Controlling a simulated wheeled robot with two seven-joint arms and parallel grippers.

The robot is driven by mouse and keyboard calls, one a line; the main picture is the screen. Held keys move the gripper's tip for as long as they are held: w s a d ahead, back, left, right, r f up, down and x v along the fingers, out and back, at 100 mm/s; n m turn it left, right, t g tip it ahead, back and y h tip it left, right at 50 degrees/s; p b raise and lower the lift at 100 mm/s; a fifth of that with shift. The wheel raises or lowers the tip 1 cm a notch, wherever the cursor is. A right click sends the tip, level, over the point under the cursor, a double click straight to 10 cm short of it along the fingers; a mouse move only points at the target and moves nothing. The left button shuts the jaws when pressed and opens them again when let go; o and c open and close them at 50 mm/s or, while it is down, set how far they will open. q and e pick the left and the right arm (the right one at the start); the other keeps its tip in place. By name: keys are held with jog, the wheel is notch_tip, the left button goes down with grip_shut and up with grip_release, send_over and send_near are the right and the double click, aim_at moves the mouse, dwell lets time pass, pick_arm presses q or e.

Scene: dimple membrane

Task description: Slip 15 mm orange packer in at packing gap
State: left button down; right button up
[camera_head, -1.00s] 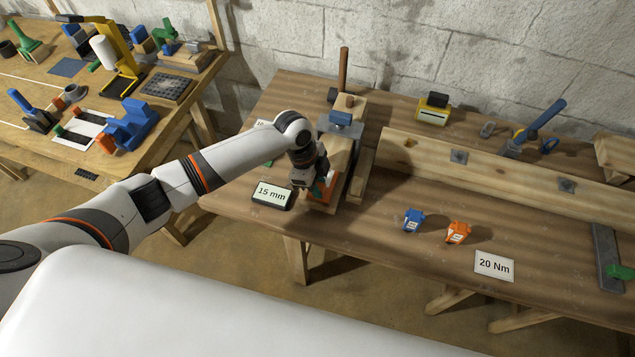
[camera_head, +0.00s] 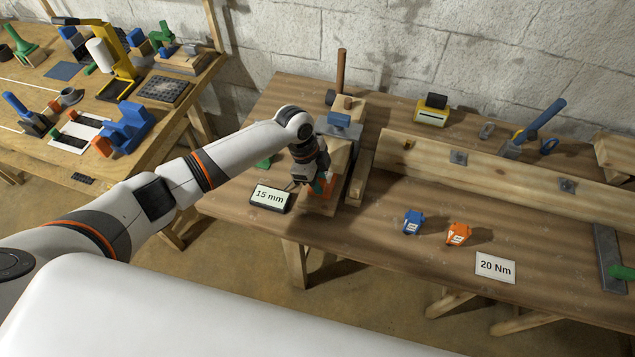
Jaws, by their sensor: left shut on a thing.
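My left gripper (camera_head: 309,182) is at the near end of a wooden assembly (camera_head: 345,150) on the right workbench. It points down and is shut on a small piece. Orange (camera_head: 326,187) shows at its fingertips and seems to be the orange packer, mostly hidden by the fingers. The packing gap cannot be made out; the gripper and wrist cover that end of the assembly. I cannot tell whether the packer is inside it. A sign reading 15 mm (camera_head: 270,197) lies just left of the gripper. My right gripper is not in view.
A small green piece (camera_head: 264,163) lies behind the sign. A blue block (camera_head: 412,222) and an orange block (camera_head: 457,234) sit right of the assembly, near a 20 Nm card (camera_head: 495,267). A long timber (camera_head: 480,170) crosses the bench. Bench between assembly and blocks is clear.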

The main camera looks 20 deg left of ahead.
pick_arm(q)
jog(key=shift+w+b, duration=0.3)
jog(key=shift+w, duration=0.2)
jog(key=c, duration=1.1)
grip_release()
jog(key=shift+r, duration=0.1)
jog(key=b+v, duration=0.1)
jog(key=v, duration=1.1)
jog(key=shift+b, duration=0.35)
jog(key=shift+s+d, duration=0.1)
